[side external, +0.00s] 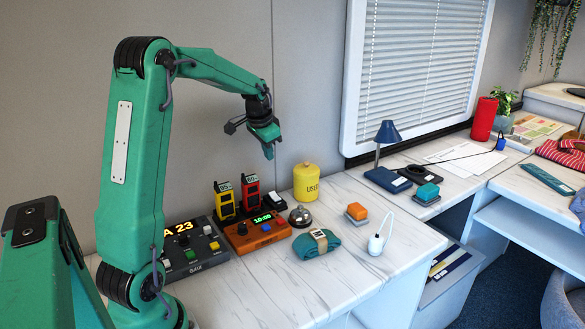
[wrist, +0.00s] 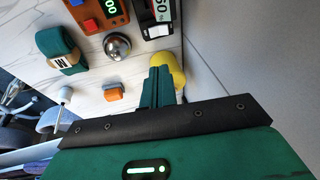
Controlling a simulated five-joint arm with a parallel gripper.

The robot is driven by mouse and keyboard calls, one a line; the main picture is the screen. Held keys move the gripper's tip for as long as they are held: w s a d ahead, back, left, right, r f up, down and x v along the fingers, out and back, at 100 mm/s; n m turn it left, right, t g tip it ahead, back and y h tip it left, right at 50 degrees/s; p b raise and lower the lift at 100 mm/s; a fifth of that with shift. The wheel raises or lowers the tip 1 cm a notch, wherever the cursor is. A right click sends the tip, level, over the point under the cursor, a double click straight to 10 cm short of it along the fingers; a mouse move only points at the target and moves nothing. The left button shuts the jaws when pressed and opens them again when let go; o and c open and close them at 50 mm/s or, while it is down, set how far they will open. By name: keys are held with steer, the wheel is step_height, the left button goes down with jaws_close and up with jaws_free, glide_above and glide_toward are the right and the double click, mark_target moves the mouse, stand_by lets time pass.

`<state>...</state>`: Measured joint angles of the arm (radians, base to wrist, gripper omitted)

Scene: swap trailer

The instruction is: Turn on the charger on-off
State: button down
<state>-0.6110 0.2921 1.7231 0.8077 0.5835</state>
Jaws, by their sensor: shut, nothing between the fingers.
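The charger is most likely the black dock (side external: 256,208) at the back of the counter, with a yellow handset (side external: 224,198) and a red handset (side external: 251,193) standing in it, each with a small display. A black block with a pale rocker-like top (side external: 274,199) is at its right end. In the wrist view the pale rocker (wrist: 158,31) shows at the top edge, below a display reading about 60%. I cannot tell its on-off position. My gripper (side external: 268,152) is shut and empty, pointing down above and behind the counter items. Its fingers (wrist: 157,88) also show in the wrist view, apart from the rocker.
A yellow canister (side external: 306,183) marked USED stands right of the dock, partly behind my fingers in the wrist view. In front are a bell (side external: 300,216), an orange clock box (side external: 257,231), a queue panel (side external: 195,250) and a teal bundle (side external: 316,244).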

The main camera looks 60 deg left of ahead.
steer(key=shift+w+a+f, duration=0.1)
steer(key=shift+a+f, duration=0.2)
steer(key=shift+a, duration=0.2)
steer(key=shift+a+f, duration=0.25)
steer(key=shift+a, duration=0.25)
steer(key=shift+f, duration=0.15)
glide_above(271, 194)
steer(key=f, duration=1.1)
steer(key=shift+d+f, duration=0.25)
steer(key=shift+d, duration=0.1)
steer(key=shift+a+f, duration=0.25)
steer(key=shift+f, duration=0.5)
